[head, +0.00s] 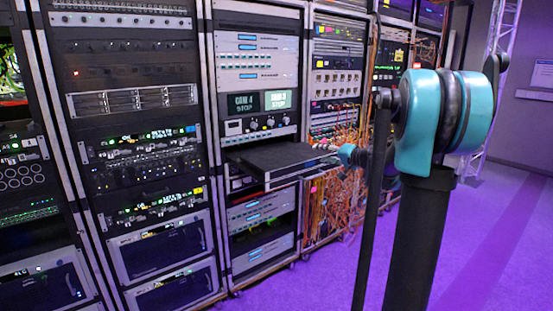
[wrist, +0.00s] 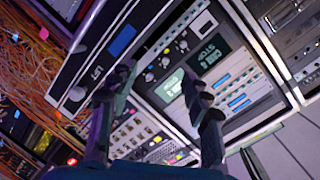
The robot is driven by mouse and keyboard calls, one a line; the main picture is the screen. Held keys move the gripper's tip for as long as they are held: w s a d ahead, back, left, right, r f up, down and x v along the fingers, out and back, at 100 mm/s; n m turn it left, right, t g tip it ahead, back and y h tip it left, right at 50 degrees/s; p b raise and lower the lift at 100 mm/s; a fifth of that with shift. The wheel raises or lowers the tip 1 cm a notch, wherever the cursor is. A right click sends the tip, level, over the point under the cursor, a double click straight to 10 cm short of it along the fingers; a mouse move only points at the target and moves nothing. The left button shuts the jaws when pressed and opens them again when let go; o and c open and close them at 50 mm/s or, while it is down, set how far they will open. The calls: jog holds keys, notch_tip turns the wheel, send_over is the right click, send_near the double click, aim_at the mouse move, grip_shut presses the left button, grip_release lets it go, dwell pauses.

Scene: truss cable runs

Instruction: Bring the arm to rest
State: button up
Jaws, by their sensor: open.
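My arm, with a large teal joint, stands at the right of the head view and reaches toward the racks. My gripper (wrist: 160,82) is open in the wrist view, its two dark fingers apart with nothing between them. In the head view only a small teal part of the arm's end shows beside the pulled-out tray; the fingers are too small to make out. The dark tray (head: 275,157) sticks out from the middle rack. In the wrist view, a dark panel edge with a blue label (wrist: 123,40) lies beyond the left finger. I cannot tell whether anything touches.
Tall equipment racks (head: 130,110) line the left and middle. Orange cables (head: 325,200) hang right of the tray, and also show in the wrist view (wrist: 32,75). A display panel (head: 262,102) sits above the tray. A truss (head: 495,60) stands at right. The purple floor (head: 500,230) is clear.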

jog(key=s+a+f+n+g+h, duration=0.1)
jog(key=s+a+f+g+h, duration=0.15)
jog(key=s+f, duration=0.55)
jog(key=s+a+f+n+g+h, duration=0.15)
jog(key=s+a+f+g, duration=0.35)
jog(key=s, duration=0.6)
jog(key=s+d+f+n+h, duration=0.1)
jog(key=s+d+f+h, duration=0.1)
jog(key=s+d+f, duration=0.2)
jog(key=s+d+f+h, duration=0.3)
jog(key=s+f, duration=0.7)
jog(key=s, duration=0.7)
jog(key=shift+s+d+f+n+g+h, duration=0.2)
jog(key=shift+s+d+n+g+h, duration=0.2)
jog(key=shift+d, duration=0.3)
jog(key=shift+c, duration=0.4)
